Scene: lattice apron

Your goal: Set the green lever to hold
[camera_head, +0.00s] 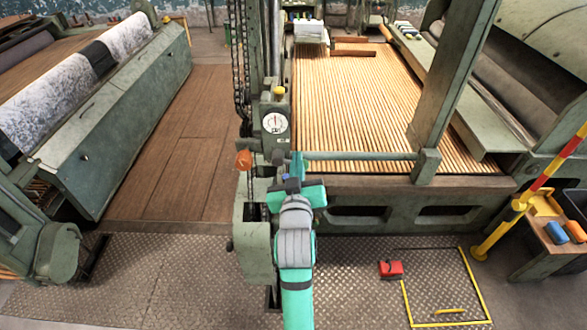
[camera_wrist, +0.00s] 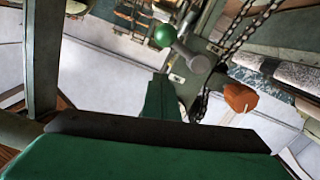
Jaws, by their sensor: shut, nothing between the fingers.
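The green lever shows in the wrist view as a green ball knob (camera_wrist: 165,35) on a short grey arm that slants down to the right. In the head view I cannot make it out; my arm and gripper cover that part of the machine post. My gripper (camera_head: 297,164) is in front of the post, to the right of the orange handle. In the wrist view its fingers (camera_wrist: 160,88) are together and empty, pointing towards the knob, which appears just beyond the tips. I see no contact. The hold mark cannot be read.
An orange handle (camera_head: 243,160) hangs by the chains (camera_head: 240,60) left of my gripper. A white dial (camera_head: 275,123) and a yellow knob (camera_head: 279,91) sit above. The slatted apron (camera_head: 360,105) lies behind. A red block (camera_head: 391,269) stands on the floor plates at right.

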